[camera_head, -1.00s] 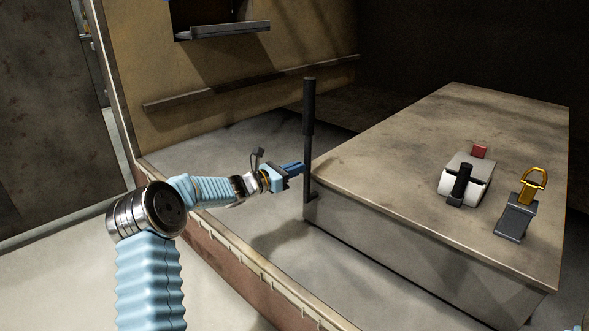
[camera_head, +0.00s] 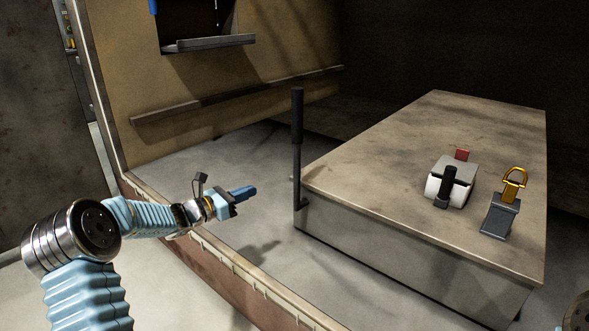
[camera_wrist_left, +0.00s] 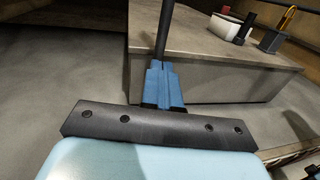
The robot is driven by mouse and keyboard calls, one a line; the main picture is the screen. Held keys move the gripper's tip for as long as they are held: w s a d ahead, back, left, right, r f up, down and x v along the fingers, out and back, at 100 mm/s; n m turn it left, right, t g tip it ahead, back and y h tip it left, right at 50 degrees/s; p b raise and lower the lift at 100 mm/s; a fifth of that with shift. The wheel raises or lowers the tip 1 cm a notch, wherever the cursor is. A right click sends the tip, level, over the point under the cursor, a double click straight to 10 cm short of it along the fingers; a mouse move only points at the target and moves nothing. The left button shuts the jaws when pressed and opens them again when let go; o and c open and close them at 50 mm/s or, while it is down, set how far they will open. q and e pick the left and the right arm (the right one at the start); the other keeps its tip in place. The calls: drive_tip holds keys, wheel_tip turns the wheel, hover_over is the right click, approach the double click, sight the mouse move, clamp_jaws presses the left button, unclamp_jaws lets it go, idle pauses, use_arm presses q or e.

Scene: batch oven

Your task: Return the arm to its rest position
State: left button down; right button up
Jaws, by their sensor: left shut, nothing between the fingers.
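My left arm comes in from the lower left in the head view. Its gripper (camera_head: 246,192), with blue fingers, is shut and empty. It hangs in open air to the left of the black upright lever (camera_head: 297,135), clear of it. In the left wrist view the blue fingers (camera_wrist_left: 162,72) lie together, and the lever (camera_wrist_left: 165,25) shows beyond their tips.
A grey bench (camera_head: 400,150) stands at the right. A low brick-red wall edge (camera_head: 215,262) runs below my arm. A ledge (camera_head: 210,42) juts from the back wall.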

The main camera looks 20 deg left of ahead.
use_arm(q)
drive_tip(key=s+d+f+m+g+y+p, duration=0.1)
drive_tip(key=s+d+f+m+g, duration=0.6)
drive_tip(key=f, duration=0.5)
drive_tip(key=s+d+f+m+g+y+p, duration=0.15)
drive_tip(key=s+d+f+g, duration=0.35)
drive_tip(key=d+f, duration=0.6)
drive_tip(key=s+d+f+m+y, duration=0.1)
drive_tip(key=s+d+f+m, duration=0.1)
drive_tip(key=s+m, duration=0.4)
drive_tip(key=s+d+f+m+g+y+p, duration=0.1)
drive_tip(key=s+d+f+m, duration=0.2)
drive_tip(key=s+m, duration=0.3)
drive_tip(key=s+d+f+m+g+y+p, duration=0.1)
drive_tip(key=s+d+f+m, duration=0.2)
drive_tip(key=s+f+m, duration=0.2)
drive_tip(key=s+m, duration=0.2)
drive_tip(key=s, duration=0.2)
drive_tip(key=shift+s+d, duration=0.15)
drive_tip(key=shift+s, duration=0.2)
